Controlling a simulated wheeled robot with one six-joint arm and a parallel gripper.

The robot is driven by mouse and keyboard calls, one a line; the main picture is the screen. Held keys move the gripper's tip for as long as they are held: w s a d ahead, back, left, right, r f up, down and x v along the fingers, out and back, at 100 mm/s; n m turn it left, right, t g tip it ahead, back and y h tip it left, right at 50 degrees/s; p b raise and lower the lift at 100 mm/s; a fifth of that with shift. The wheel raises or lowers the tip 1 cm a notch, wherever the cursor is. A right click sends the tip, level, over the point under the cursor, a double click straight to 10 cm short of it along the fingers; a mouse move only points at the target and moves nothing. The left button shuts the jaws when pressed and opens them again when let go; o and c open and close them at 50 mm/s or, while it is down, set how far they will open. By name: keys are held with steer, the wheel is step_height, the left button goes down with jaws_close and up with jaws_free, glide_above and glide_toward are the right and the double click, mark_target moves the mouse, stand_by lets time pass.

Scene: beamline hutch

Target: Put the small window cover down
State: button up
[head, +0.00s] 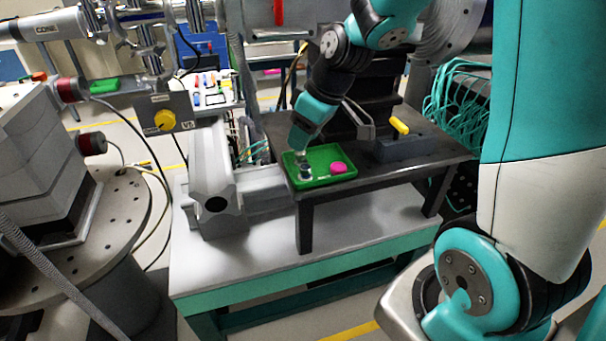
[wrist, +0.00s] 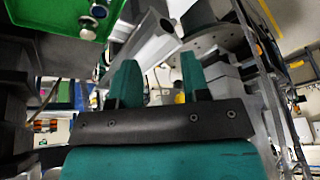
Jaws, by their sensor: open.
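The green tray (head: 350,178) sits on the front left part of the dark table. Two small round dark pieces with pale tops lie at its left side; the nearer one (head: 305,171) is clearest. One of them may be the small window cover, but I cannot tell which. A pink round piece (head: 338,168) lies at the tray's right. My gripper (head: 300,149) is over the tray's left back edge, close to the small pieces. In the wrist view its fingers (wrist: 158,80) are apart with nothing between them. The tray (wrist: 45,12) and the small pieces (wrist: 88,28) show at upper left.
The dark table (head: 390,172) carries a grey block with a yellow handle (head: 399,126) to the right of the tray. A grey metal beam part (head: 210,180) stands just left of the table. Teal cables (head: 460,90) hang at the right.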

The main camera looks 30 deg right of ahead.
steer(key=s+a+r+g, duration=0.1)
steer(key=s+a+r, duration=0.1)
steer(key=s+a, duration=0.3)
steer(key=s+a+r+g+p, duration=0.1)
steer(key=s+a+r, duration=0.2)
steer(key=s+a, duration=0.2)
steer(key=s+a+r+n+g+y, duration=0.1)
steer(key=s+a+r, duration=0.2)
steer(key=s, duration=0.7)
steer(key=shift+s+a+p, duration=0.2)
steer(key=shift+a+p, duration=0.15)
steer(key=shift+a, duration=1)
steer(key=shift+r, duration=0.1)
